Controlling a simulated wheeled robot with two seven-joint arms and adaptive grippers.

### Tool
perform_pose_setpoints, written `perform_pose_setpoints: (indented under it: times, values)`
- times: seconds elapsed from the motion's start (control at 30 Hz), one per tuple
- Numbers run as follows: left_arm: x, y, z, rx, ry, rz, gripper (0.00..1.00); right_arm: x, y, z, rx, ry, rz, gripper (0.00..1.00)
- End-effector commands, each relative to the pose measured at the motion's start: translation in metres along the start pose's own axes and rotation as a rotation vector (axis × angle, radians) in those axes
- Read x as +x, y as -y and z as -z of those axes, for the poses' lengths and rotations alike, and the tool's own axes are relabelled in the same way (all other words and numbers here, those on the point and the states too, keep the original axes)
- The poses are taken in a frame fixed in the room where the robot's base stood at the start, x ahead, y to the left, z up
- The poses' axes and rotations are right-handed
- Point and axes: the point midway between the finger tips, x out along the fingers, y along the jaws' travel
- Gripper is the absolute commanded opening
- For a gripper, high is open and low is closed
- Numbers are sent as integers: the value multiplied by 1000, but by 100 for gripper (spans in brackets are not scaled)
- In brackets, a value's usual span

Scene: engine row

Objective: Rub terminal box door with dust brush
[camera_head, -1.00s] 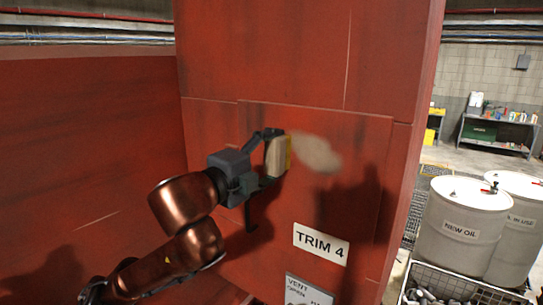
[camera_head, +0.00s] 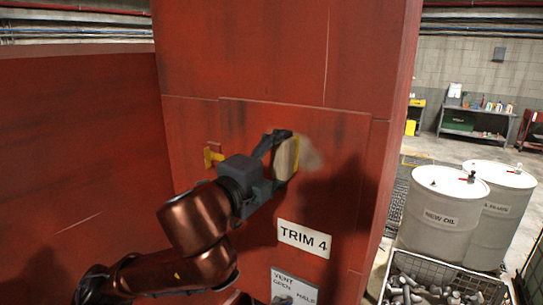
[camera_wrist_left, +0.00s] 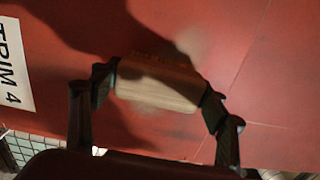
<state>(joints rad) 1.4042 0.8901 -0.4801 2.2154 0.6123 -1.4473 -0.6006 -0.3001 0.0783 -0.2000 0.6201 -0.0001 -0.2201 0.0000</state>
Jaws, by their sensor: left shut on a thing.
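The terminal box door (camera_head: 345,200) is a red panel with a white TRIM 4 label (camera_head: 304,238) on it. A pale dusty patch (camera_head: 311,156) shows on the door just right of the brush; a faint pale area also shows in the left wrist view (camera_wrist_left: 190,42). My left gripper (camera_head: 272,163) is shut on the dust brush (camera_head: 285,158), a wooden block with a yellow edge. The brush is at the door face and covers part of the patch. My right gripper is out of view.
A yellow handle (camera_head: 212,156) sticks out left of the gripper. A vent placard (camera_head: 293,287) is below the label. Oil drums (camera_head: 443,212) and a wire basket of metal parts (camera_head: 435,285) stand at the right.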

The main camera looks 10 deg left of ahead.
Motion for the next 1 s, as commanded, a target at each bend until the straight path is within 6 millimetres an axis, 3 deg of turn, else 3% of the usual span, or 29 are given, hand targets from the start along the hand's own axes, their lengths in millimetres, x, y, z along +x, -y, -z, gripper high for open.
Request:
perform_pose_setpoints:
  times: [1.0]
  values:
    - [3,2,58,1,-5,-1,49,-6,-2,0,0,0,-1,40]
